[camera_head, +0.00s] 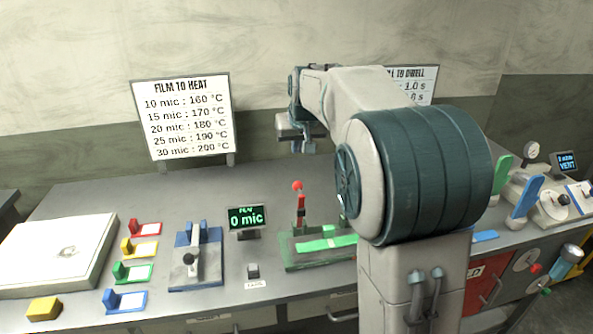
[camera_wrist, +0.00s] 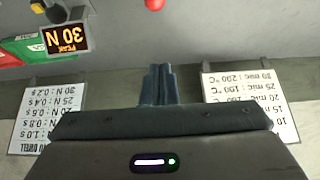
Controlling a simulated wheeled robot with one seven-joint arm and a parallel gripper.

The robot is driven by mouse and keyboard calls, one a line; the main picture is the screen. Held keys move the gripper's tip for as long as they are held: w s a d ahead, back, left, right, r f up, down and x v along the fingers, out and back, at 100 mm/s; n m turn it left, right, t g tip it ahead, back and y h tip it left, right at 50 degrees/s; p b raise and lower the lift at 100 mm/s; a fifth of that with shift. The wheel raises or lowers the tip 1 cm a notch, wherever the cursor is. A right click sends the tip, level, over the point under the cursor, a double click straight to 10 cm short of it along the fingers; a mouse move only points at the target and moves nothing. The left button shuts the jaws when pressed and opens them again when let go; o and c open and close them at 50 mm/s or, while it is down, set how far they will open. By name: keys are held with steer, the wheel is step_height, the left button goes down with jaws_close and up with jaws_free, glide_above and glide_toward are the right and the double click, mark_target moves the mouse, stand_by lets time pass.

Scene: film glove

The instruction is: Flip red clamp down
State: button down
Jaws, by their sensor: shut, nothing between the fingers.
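The red clamp (camera_head: 300,203) has an upright red lever with a round knob on top. It stands on a green base plate (camera_head: 300,259) on the bench. My gripper (camera_head: 310,148) is raised behind and above the clamp, apart from it, near the back wall. In the wrist view my gripper (camera_wrist: 158,84) shows its two fingers together with nothing between them. A red knob (camera_wrist: 154,4) shows at the top edge of the wrist view, clear of the fingertips. My arm hides part of the right side of the green base.
A black display (camera_head: 247,217) reading 0 mic stands left of the clamp. A blue-based device (camera_head: 207,252) and several coloured holders are farther left. The film-to-heat sign (camera_head: 187,118) stands at the back. The wrist view shows a peak-force display (camera_wrist: 66,39).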

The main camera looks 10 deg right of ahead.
steer(key=p+x, duration=0.2)
steer(key=x, duration=0.8)
steer(key=s, duration=0.4)
steer(key=shift+f+p, duration=0.3)
steer(key=shift+f, duration=0.05)
steer(key=shift+s+f+b, duration=0.15)
steer(key=shift+s+b, duration=0.05)
steer(key=shift+b, duration=0.45)
